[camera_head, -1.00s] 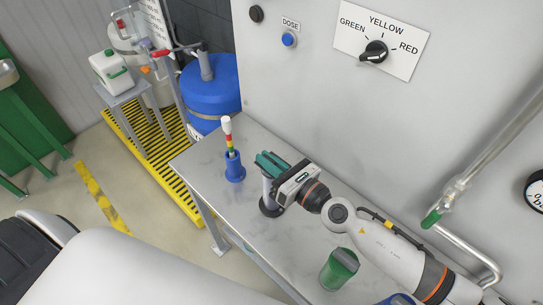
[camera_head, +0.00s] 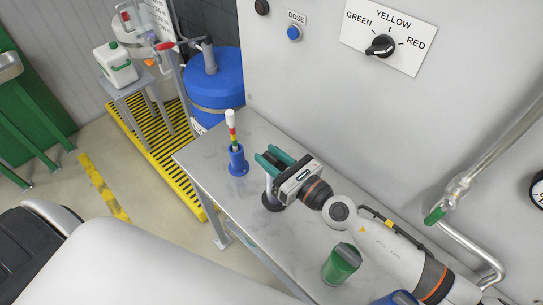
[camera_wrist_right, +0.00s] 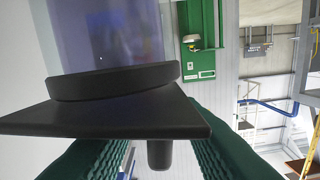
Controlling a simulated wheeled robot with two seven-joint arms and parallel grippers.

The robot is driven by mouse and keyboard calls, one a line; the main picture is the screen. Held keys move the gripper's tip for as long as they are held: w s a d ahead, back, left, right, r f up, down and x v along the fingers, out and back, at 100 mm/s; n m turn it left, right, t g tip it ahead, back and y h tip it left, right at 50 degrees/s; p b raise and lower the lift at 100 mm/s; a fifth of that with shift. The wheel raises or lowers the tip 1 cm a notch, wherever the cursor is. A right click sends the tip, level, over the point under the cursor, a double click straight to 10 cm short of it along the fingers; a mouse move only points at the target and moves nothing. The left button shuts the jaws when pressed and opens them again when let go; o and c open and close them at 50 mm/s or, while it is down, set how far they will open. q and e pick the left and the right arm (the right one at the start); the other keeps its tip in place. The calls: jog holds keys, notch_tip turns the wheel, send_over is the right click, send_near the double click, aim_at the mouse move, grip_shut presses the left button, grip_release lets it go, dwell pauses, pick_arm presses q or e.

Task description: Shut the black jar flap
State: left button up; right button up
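My right gripper (camera_head: 268,159) is over the workbench, its two green fingers apart. Below it stands a jar with a grey upright body and a round black foot (camera_head: 272,204); the gripper hides its top. In the right wrist view a black flat plate (camera_wrist_right: 105,113), seemingly the jar flap, crosses in front of the fingers, with a black disc (camera_wrist_right: 115,80) against it and a translucent purplish body (camera_wrist_right: 105,35) beyond. A short black peg (camera_wrist_right: 160,154) sticks out from the plate between the spread fingers. I cannot tell whether they touch it. My left gripper is not in view.
A blue jar (camera_head: 237,162) holding a striped stick (camera_head: 232,126) stands left of the gripper. A wall with a selector knob (camera_head: 381,46) rises behind.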

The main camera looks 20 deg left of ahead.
jog(key=shift+d, duration=0.1)
pick_arm(q)
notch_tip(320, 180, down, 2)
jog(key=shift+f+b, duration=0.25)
jog(key=shift+b, duration=1)
pick_arm(e)
jog(key=v, duration=1.2)
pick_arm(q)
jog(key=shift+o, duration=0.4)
